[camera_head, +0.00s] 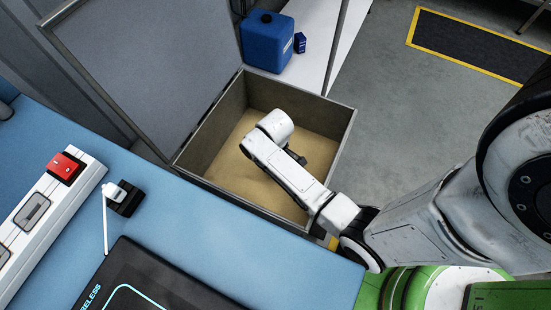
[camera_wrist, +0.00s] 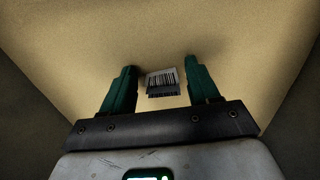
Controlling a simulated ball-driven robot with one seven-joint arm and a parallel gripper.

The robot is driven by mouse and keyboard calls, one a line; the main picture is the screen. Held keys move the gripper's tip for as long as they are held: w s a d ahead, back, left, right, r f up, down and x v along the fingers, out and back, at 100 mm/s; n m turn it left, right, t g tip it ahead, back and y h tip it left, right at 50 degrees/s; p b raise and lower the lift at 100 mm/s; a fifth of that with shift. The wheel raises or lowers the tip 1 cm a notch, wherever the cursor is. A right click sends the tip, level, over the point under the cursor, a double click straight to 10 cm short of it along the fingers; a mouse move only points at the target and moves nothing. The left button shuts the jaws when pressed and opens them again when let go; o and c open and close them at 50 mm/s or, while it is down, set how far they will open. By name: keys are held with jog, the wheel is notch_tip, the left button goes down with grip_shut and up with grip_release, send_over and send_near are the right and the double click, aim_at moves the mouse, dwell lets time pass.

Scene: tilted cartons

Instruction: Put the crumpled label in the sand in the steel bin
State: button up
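The steel bin (camera_head: 225,105) is an open square box with its lid raised and tan sand (camera_head: 225,165) inside. My gripper (camera_wrist: 161,75) reaches down into the bin; in the head view my wrist hides part of the sand. The crumpled label (camera_wrist: 162,80) is a small white piece with a black barcode and a dark lower edge. In the wrist view it appears between my two green fingers, with a gap on each side. It seems to lie on the sand, but its exact height is unclear. I cannot make out the label in the head view.
The bin's walls surround my gripper closely. A blue jug (camera_head: 267,42) and a small dark blue box (camera_head: 299,43) stand behind the bin. A blue bench (camera_head: 230,245) with a black case (camera_head: 150,280) and a red-switched strip (camera_head: 50,200) is at front left.

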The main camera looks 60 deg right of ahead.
jog(key=shift+r, duration=0.1)
notch_tip(320, 180, up, 12)
jog(key=p, duration=0.3)
jog(key=s+a+r+t, duration=0.1)
jog(key=s+a+r, duration=0.4)
jog(key=s+a, duration=0.4)
jog(key=shift+s+r+m, duration=0.4)
jog(key=shift+s, duration=0.25)
dwell(0.6)
